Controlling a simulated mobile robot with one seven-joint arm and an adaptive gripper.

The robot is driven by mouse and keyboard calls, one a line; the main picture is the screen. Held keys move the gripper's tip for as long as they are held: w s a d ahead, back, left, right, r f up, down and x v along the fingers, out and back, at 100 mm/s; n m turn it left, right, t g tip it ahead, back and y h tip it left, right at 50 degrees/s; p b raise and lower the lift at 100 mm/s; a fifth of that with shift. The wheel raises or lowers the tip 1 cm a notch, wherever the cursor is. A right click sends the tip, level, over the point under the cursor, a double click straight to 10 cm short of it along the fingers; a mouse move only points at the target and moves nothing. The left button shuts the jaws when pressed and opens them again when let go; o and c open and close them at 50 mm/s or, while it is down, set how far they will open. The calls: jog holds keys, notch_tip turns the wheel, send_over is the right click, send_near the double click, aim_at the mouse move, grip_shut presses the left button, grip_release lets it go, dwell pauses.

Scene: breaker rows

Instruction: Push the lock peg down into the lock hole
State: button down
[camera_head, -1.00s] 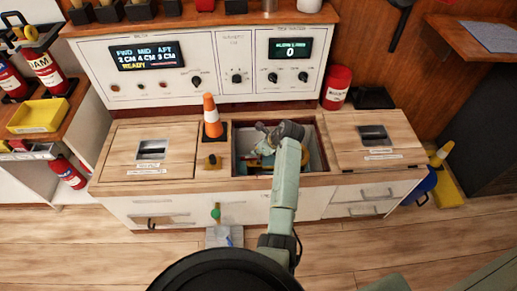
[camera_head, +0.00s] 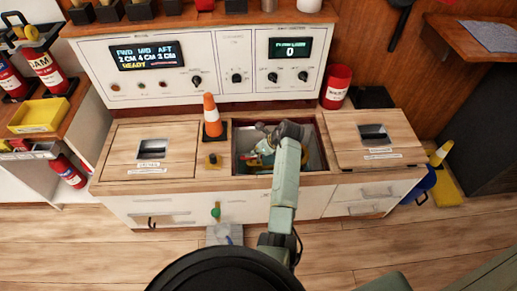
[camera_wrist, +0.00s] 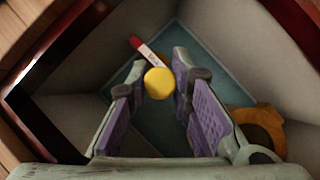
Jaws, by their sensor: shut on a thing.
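My gripper (camera_wrist: 160,84) reaches down into the open square well (camera_head: 323,160) in the middle of the counter. In the wrist view its two purple-padded fingers are shut on a yellow round-topped piece (camera_wrist: 159,81), which appears to be the lock peg. Only its round top shows clearly. Its lower end and any lock hole below it are hidden. A red-and-white tag (camera_wrist: 146,52) sits just beyond the peg's top. In the head view my arm and wrist cover much of the well.
The well has pale walls and a dark red rim (camera_wrist: 38,118). An orange-yellow ring-like part (camera_wrist: 260,128) lies right of the fingers.

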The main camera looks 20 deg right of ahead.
jog(key=shift+f+b, duration=1.05)
jog(key=shift+f, duration=0.8)
notch_tip(320, 180, up, 9)
jog(key=p, duration=0.8)
jog(key=shift+f, duration=0.15)
